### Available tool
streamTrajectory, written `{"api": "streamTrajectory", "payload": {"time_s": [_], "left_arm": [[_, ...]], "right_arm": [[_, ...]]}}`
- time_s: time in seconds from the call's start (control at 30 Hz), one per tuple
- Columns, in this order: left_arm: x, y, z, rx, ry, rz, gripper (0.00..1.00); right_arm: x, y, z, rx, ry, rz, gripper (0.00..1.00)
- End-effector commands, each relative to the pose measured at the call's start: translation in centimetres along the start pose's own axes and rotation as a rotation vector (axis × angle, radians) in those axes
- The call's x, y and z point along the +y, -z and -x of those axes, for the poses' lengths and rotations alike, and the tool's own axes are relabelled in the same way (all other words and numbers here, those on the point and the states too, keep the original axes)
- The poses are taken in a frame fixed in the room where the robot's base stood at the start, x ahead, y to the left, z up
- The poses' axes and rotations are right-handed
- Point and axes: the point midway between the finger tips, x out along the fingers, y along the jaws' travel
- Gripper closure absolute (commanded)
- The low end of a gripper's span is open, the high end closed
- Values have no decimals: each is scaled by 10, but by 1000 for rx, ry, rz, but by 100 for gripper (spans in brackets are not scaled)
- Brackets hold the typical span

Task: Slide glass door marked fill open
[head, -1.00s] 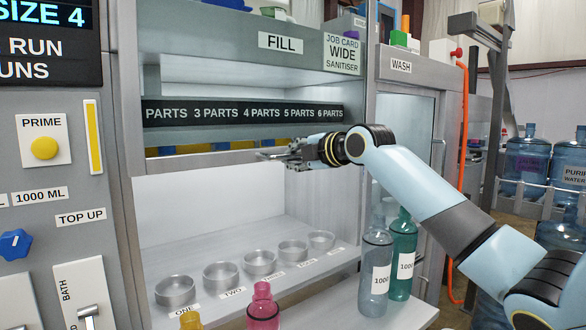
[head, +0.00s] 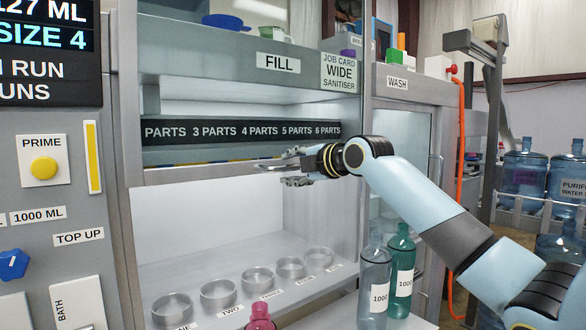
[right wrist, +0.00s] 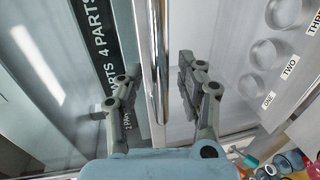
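The glass door under the FILL label (head: 278,63) is a wide clear pane with a pale bottom rail (head: 200,172) in the head view. Below the rail the bay is open. My right gripper (head: 284,169) is at the right part of this rail, its fingers spread one above the other. In the right wrist view a shiny bar (right wrist: 158,60) runs between the two open fingers, with a gap on the right finger's side. Contact with the left finger cannot be told. My left gripper is not in view.
Several round metal holders (head: 218,294) stand on the bay floor. Two tall bottles, one grey-blue (head: 375,290) and one green (head: 402,275), stand below my right arm. A pink bottle (head: 260,318) is at the front. A control panel (head: 55,215) flanks the left side.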

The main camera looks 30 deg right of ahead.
Motion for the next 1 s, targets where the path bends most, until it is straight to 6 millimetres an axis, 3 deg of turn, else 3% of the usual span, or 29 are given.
{"api": "streamTrajectory", "payload": {"time_s": [0.27,0.5,0.7,1.0], "left_arm": [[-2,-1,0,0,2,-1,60],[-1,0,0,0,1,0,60],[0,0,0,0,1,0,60],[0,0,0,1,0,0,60]], "right_arm": [[-1,-2,15,-2,0,5,62],[-2,-2,70,-3,5,11,62],[-2,-3,102,-6,4,9,62],[0,0,119,1,1,2,62]]}}
